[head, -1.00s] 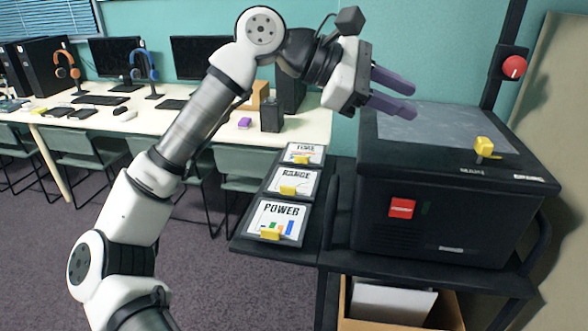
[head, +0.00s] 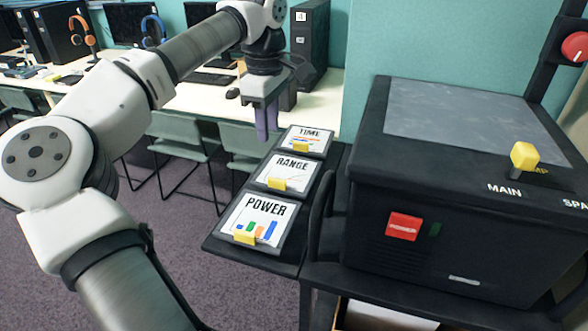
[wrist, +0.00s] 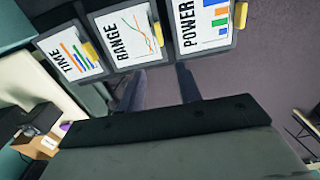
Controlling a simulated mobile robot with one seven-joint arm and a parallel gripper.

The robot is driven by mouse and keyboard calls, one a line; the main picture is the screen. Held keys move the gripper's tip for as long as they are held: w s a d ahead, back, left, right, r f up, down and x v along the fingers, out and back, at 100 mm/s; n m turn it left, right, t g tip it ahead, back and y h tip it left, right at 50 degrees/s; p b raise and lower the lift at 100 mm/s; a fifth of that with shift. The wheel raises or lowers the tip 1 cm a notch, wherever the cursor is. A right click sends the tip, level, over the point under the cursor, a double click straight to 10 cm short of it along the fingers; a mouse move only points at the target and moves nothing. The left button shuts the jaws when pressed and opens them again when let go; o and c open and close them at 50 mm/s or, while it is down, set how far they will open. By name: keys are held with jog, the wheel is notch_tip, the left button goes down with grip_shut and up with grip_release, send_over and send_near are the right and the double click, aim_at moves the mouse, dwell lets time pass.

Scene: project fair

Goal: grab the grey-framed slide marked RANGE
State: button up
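The RANGE slide (head: 287,173) is a white card in a grey frame with a yellow tab at its front edge. It lies on the black side shelf (head: 232,240), between the TIME slide (head: 306,141) and the POWER slide (head: 257,222). In the wrist view the RANGE slide (wrist: 124,36) shows a line chart and lies between TIME (wrist: 72,52) and POWER (wrist: 203,28). My gripper (head: 267,122) points down, left of the TIME and RANGE slides and apart from them. Its fingers (wrist: 160,90) stand apart with nothing between them in the wrist view.
A black projector box (head: 450,190) with a glass top, a red switch and a yellow knob stands right of the slides. A black handle (head: 318,200) rises between shelf and box. Green chairs (head: 180,140) and a desk (head: 318,100) with computers stand behind.

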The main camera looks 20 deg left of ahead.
send_over(273, 178)
jog(key=f, duration=0.7)
jog(key=shift+a+f, duration=0.1)
jog(key=shift+a, duration=0.15)
jog(key=f, duration=0.3)
jog(key=f+p, duration=0.1)
jog(key=f, duration=0.1)
jog(key=shift+d+f, duration=0.3)
grip_shut()
